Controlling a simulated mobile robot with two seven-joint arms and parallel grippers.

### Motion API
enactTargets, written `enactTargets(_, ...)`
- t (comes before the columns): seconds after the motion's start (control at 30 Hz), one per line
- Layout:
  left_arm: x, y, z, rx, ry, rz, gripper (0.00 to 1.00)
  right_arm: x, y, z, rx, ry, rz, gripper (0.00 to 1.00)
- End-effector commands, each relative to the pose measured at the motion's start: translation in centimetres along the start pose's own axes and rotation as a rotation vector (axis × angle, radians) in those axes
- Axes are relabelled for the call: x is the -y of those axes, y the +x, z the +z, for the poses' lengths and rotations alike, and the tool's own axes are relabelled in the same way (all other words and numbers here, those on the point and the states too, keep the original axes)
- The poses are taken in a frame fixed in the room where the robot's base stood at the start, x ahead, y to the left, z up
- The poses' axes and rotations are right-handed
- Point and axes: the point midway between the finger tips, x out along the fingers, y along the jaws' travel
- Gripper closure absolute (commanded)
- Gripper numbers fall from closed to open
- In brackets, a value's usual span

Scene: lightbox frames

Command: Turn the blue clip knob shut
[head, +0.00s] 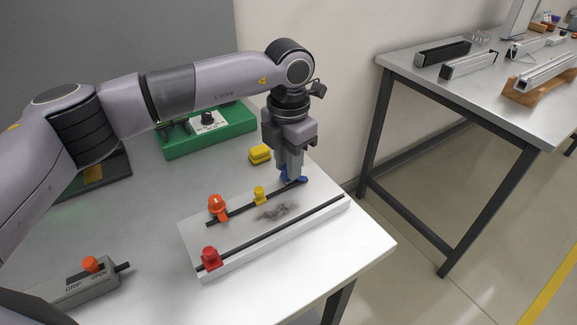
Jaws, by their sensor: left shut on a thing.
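The blue clip knob (299,180) sits at the far right end of the back dark rail on a white board (328,208). My left gripper (290,176) points down onto it and is shut on it. The fingers hide much of the knob, so I cannot tell its turn angle. A yellow clip (259,194) and an orange clip knob (217,207) sit on the same rail to the left. A red clip knob (210,257) sits at the left end of the front rail. My right gripper is not in view.
A green box (235,119) with a black knob and a yellow block (260,154) stand behind the board. A grey grip block (85,285) with an orange knob lies at the front left. A second table (400,62) with metal profiles stands at the right.

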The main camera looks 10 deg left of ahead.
Motion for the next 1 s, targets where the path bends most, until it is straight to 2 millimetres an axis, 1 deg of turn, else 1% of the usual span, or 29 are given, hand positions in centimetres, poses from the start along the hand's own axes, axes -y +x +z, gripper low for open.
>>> enactTargets(0.03, 0.0, 0.1, 0.0, 0.002, 0.043, 0.001, 1.0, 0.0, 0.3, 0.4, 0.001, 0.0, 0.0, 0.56)
enactTargets(0.2, 0.0, 0.1, 0.0, 0.002, 0.204, 0.001, 1.0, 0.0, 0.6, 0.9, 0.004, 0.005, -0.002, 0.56)
enactTargets(0.6, -0.1, -0.1, 0.0, 0.001, 0.545, 0.002, 1.0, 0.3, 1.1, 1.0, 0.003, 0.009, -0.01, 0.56)
enactTargets(0.8, -0.1, -0.1, 0.0, 0.001, 0.659, 0.001, 1.0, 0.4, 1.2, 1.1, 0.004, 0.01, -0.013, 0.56)
enactTargets(1.0, -0.1, -0.1, 0.1, 0.002, 0.725, 0.001, 1.0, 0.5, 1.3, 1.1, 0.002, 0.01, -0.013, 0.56)
